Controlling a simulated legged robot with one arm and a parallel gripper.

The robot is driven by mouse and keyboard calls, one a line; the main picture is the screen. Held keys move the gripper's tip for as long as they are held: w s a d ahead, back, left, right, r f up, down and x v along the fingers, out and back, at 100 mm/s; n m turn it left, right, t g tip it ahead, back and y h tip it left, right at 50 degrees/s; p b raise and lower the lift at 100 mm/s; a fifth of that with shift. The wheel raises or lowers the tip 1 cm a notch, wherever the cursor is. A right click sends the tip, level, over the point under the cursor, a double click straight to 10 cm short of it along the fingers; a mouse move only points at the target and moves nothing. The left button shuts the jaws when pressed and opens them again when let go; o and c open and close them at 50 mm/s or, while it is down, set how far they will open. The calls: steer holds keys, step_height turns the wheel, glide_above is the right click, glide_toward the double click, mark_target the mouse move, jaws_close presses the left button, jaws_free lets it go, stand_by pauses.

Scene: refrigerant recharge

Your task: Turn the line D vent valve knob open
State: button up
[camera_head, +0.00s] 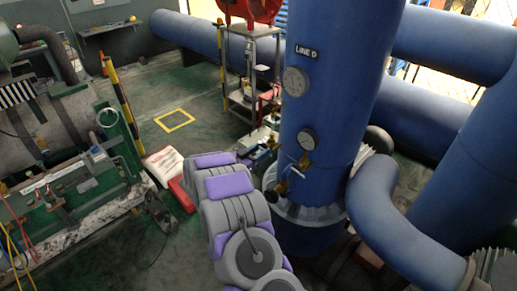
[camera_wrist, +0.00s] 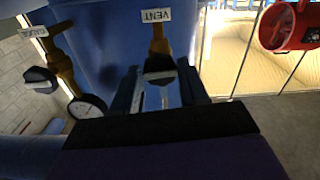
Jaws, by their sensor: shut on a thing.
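The blue line D column (camera_head: 322,100) stands right of centre in the head view, with a "LINE D" label (camera_head: 306,51). In the wrist view, the vent valve is a brass fitting (camera_wrist: 158,42) beside an upside-down "VENT" label (camera_wrist: 156,15). Its dark knob (camera_wrist: 159,66) with a pale edge sits between the fingers of my gripper (camera_wrist: 161,76), which is shut on it. The lower part of the knob is partly hidden by shadow and the gripper. In the head view, brass valves (camera_head: 304,160) show low on the column; my arm hides the gripper's grip there.
A second brass valve with a black-and-white knob (camera_wrist: 40,78) and a dial gauge (camera_wrist: 87,107) are close left in the wrist view. A red machine (camera_head: 250,10) stands on a rack behind. A curved blue pipe (camera_head: 390,220) is right of the column.

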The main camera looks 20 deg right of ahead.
steer(key=shift+w+r+n+p, duration=0.15)
steer(key=shift+n+p, duration=1.55)
steer(key=shift+p, duration=1.3)
steer(key=shift+r+p, duration=0.15)
steer(key=shift+p, duration=0.4)
steer(key=shift+n, duration=0.4)
steer(key=n+p, duration=0.2)
steer(key=p, duration=0.1)
steer(key=shift+n, duration=0.3)
steer(key=shift+n+p, duration=0.3)
steer(key=shift+n, duration=0.2)
steer(key=shift+f, duration=0.2)
